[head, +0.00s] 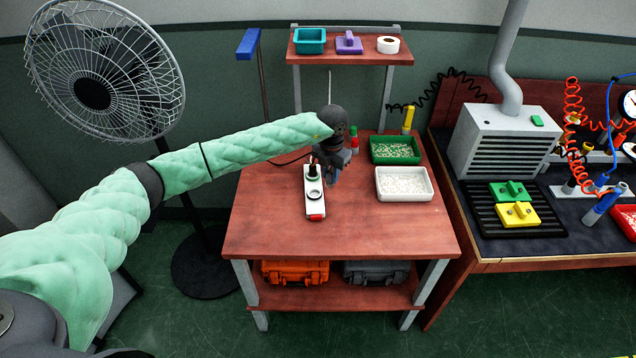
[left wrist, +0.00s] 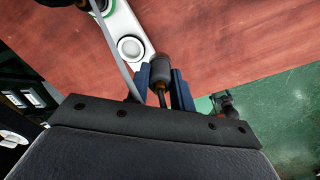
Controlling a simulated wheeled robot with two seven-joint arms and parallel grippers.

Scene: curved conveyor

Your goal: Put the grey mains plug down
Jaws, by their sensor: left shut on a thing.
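My left gripper (head: 333,172) is over the red-brown table (head: 280,220), just right of a white power strip (head: 316,206) with a red end. In the left wrist view, the blue fingers of my left gripper (left wrist: 163,88) are shut on the grey mains plug (left wrist: 160,68), with its cord trailing back between them. The power strip (left wrist: 122,28) lies beside the plug there, with one round empty socket showing. A dark plug (head: 312,170) stands in the strip's far socket. In the head view the held plug is hard to tell from the gripper. My right gripper is not in view.
A green tray (head: 395,160) and a white tray (head: 430,190) stand right of the gripper. Small bottles stand behind it, below a raised shelf (head: 345,59). The table's front half is clear. A fan (head: 95,92) stands at left.

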